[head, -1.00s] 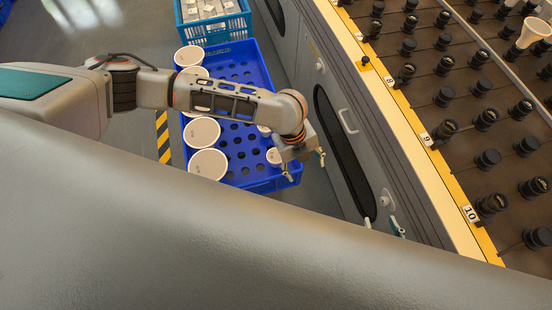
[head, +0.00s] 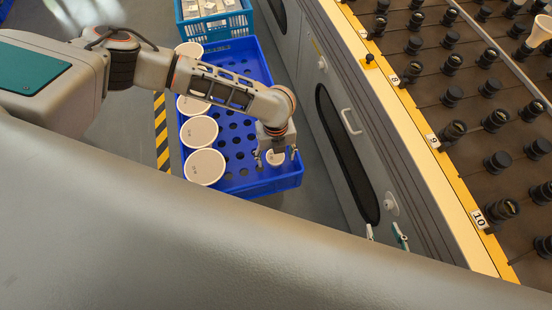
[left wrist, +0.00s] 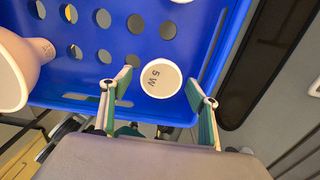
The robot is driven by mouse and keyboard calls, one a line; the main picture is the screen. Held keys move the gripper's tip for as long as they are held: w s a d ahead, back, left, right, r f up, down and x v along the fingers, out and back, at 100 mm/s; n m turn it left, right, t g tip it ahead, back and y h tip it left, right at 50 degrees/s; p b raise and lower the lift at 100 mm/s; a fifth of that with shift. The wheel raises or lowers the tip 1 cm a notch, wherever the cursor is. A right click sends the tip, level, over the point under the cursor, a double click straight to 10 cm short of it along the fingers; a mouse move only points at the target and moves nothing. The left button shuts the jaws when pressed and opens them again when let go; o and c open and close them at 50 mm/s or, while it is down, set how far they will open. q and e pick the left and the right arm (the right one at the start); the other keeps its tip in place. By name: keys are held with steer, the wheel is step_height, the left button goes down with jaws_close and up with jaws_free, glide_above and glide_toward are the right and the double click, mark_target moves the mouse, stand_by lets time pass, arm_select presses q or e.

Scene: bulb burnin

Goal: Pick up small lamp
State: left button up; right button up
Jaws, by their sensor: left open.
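A small lamp with a round white face marked "5 W" (left wrist: 160,78) stands at the near right corner of the blue crate (head: 262,186). It also shows in the head view (head: 275,158). My left gripper (head: 275,155) is open above the crate, one finger on each side of the small lamp. In the left wrist view its teal-padded fingers (left wrist: 158,100) are apart, with the lamp's face between them and a gap on both sides. My right gripper (head: 386,235) shows only its fingertips beside the cabinet; they are apart with nothing visible between them.
Several larger white lamps (head: 204,166) stand along the crate's left side; one is close at left in the wrist view (left wrist: 12,75). A light blue crate (head: 212,28) is behind. The grey cabinet (head: 345,130) and socket board (head: 465,115) are at right. Many crate holes are empty.

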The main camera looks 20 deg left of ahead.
arm_select(q)
steer(key=shift+f, duration=0.6)
steer(key=c, duration=1.2)
steer(key=shift+r, duration=0.1)
